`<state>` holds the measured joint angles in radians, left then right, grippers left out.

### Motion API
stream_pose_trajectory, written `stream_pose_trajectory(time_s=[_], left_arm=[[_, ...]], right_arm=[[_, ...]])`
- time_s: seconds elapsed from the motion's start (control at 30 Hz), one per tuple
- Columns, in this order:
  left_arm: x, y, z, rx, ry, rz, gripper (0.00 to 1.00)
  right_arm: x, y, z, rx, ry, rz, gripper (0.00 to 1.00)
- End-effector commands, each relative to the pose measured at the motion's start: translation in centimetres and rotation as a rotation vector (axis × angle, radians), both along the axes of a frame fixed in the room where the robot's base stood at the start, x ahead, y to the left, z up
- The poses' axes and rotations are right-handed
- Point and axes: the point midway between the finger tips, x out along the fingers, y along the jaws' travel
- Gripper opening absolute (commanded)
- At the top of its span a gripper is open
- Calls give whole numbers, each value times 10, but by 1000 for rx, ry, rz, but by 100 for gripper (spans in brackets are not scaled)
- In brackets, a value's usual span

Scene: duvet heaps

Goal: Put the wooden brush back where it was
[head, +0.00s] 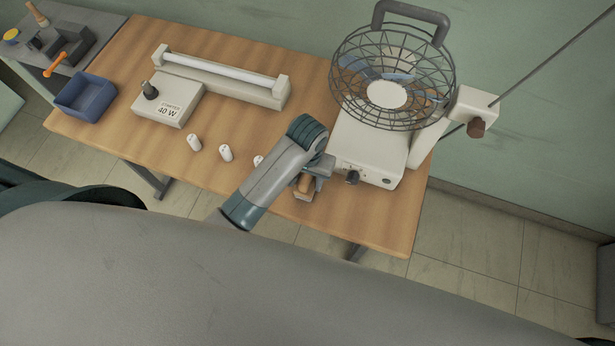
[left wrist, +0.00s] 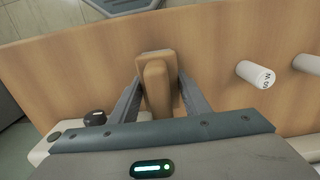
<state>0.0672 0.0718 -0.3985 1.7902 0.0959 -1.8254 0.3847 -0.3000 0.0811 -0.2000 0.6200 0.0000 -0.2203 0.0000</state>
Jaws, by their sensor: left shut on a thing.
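The wooden brush (head: 303,191) is at the front edge area of the wooden table (head: 372,220), in front of the fan's base. My left gripper (head: 308,183) is shut on it from above. In the left wrist view the brush (left wrist: 157,88) is a tan block between the two fingers (left wrist: 159,92), over or on the tabletop; I cannot tell whether it touches the wood. Its bristles are hidden. My right gripper is in neither view.
The caged fan (head: 388,95) stands close right of the gripper. A tube fixture (head: 220,78), a starter box (head: 168,101) and a blue bin (head: 86,97) are farther left. The tabletop between is partly clear.

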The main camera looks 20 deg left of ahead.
Motion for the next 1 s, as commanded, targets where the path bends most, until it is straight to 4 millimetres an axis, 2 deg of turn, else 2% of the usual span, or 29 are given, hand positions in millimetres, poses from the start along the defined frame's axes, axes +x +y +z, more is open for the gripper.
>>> stream_pose_trajectory(time_s=[0.37,0.4,0.47,0.5,0.8,1.0], left_arm=[[0,0,-3,0,-1,0,25],[0,0,-4,0,-1,0,45],[0,0,-4,0,-1,0,59],[0,0,-4,0,-1,0,61],[0,0,-3,0,-1,0,61],[1,0,5,-1,-3,0,61]], right_arm=[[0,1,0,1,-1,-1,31],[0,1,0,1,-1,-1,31],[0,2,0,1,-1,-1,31],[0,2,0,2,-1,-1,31],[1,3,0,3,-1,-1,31],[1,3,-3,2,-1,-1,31]])
